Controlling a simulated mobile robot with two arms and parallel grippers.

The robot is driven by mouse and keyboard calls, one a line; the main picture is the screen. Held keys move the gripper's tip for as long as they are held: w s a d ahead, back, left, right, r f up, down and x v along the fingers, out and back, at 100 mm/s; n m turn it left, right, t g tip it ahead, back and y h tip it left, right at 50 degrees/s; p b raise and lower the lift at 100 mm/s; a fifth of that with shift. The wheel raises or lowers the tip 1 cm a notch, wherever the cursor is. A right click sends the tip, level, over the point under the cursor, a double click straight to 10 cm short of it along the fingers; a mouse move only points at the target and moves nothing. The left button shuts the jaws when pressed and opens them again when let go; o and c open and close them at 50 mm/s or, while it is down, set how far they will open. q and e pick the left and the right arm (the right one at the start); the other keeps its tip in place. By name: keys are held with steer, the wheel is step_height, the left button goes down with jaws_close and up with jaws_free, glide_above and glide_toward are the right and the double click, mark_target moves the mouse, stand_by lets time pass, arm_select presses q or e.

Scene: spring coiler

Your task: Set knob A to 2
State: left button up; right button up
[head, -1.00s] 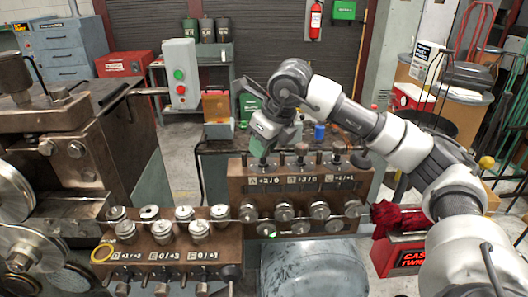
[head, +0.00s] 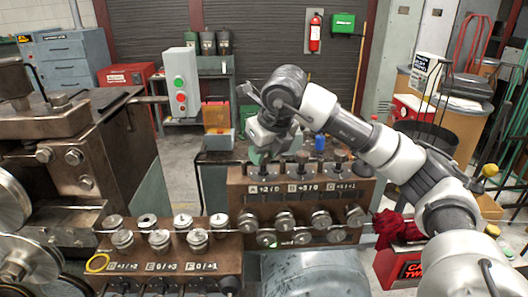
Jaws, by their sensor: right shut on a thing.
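Knob A is at the left end of the upper row on the brown block (head: 236,190). Its label A (head: 265,188) seems to read "+2 / 0", but the print is small. My right gripper (head: 261,156) comes down from above and is shut on knob A, which the fingers mostly hide. Knob B (head: 302,166) and knob C (head: 338,162) stand upright to the right, clear of the fingers. My left gripper is not in view.
A wire passes through rollers (head: 284,220) on the block's front. A lower block (head: 170,262) with labels D, E and F stands at front left. A red rag (head: 392,228) lies on a red box (head: 400,262) at right. Heavy machinery (head: 90,160) fills the left.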

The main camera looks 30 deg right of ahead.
steer(key=o, duration=0.9)
steer(key=shift+w+r, duration=0.1)
steer(key=b+v, duration=0.1)
steer(key=v, duration=0.9)
steer(key=shift+s+r+b, duration=0.25)
steer(key=shift+r+b, duration=0.1)
